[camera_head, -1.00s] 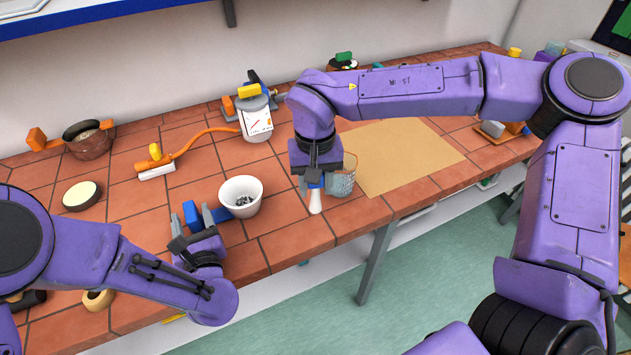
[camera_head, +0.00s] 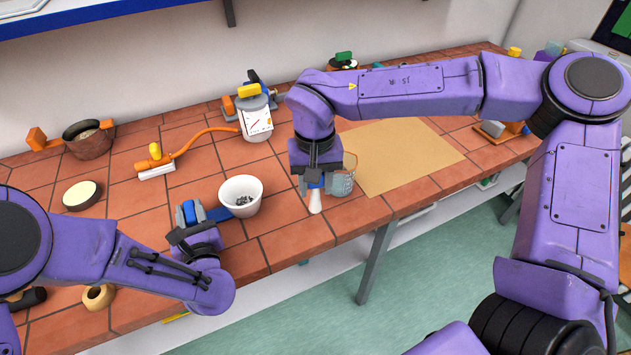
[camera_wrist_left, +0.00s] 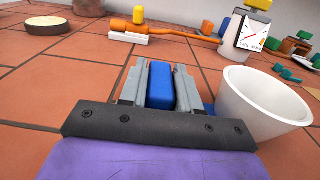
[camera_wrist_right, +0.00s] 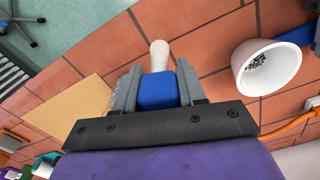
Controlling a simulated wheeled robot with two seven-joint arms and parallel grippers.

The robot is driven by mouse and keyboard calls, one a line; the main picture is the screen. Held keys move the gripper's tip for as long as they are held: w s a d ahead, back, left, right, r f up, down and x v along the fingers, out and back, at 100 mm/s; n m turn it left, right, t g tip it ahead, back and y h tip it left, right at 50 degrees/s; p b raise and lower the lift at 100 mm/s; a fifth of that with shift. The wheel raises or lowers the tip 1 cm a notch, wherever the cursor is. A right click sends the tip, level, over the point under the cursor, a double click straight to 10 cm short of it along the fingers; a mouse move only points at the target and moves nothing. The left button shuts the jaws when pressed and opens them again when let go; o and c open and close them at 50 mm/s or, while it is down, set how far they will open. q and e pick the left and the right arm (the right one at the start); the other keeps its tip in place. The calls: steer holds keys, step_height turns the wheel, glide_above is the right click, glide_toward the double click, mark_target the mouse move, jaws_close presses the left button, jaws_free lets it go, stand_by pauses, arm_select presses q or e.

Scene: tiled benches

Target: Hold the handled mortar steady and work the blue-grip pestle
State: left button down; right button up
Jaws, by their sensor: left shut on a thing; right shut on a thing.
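The mortar (camera_head: 241,198) is a white bowl standing upright on the tiled bench, with small dark bits inside. Its blue handle sticks out to the left. The mortar also shows at right in the left wrist view (camera_wrist_left: 265,102) and the right wrist view (camera_wrist_right: 268,70). My right gripper (camera_head: 315,182) is shut on the pestle's blue grip (camera_wrist_right: 157,91). The pestle's white end (camera_head: 315,202) points down, to the right of the mortar and apart from it.
A wire basket (camera_head: 343,178) is close behind my right gripper. A tan mat (camera_head: 398,155) lies to the right. A white container with a dial (camera_head: 256,120), an orange hose tool (camera_head: 185,150), a round pad (camera_head: 81,195) and a brown pot (camera_head: 90,143) stand farther back or left.

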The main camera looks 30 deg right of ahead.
stand_by(0.4)
steer(key=w+a+r+m, duration=0.3)
steer(key=w+a+r, duration=0.1)
steer(key=a, duration=0.3)
steer(key=w+a+r+m, duration=0.3)
steer(key=w+a+r, duration=0.1)
steer(key=w+a, duration=0.2)
steer(key=shift+a+r, duration=0.15)
steer(key=shift+a, duration=0.2)
steer(key=shift+w, duration=0.1)
steer(key=shift+f, duration=1.95)
steer(key=shift+f, duration=1.8)
